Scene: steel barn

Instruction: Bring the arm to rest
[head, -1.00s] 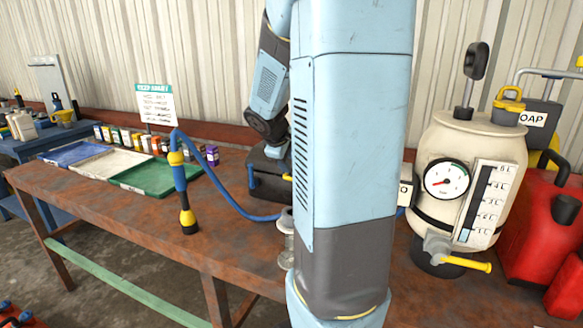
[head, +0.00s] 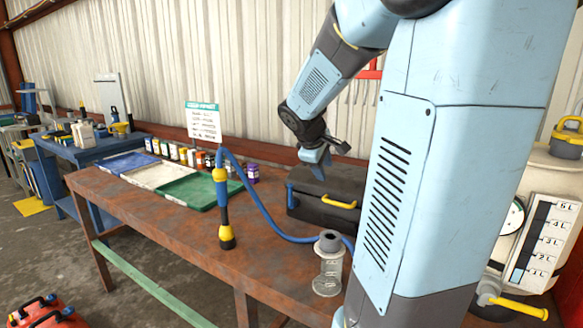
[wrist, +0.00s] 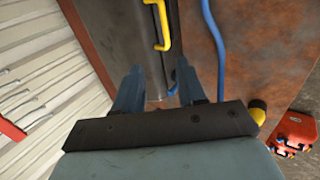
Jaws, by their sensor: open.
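My gripper (head: 316,158) hangs at the end of my folded blue arm, in front of the barn wall and above the black toolbox with the yellow handle (head: 322,208). In the wrist view my two blue fingers (wrist: 158,92) are spread apart with nothing between them. The toolbox's dark lid (wrist: 138,45) and its yellow handle (wrist: 161,24) lie beyond the fingertips. My large arm link covers much of the right half of the head view.
The rusty workbench (head: 200,238) carries a blue hose tool (head: 223,205), a clear cylinder (head: 328,265), trays (head: 195,192) and small bottles. A gauge tank (head: 550,185) stands at right. A red case (head: 48,314) is on the floor at lower left.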

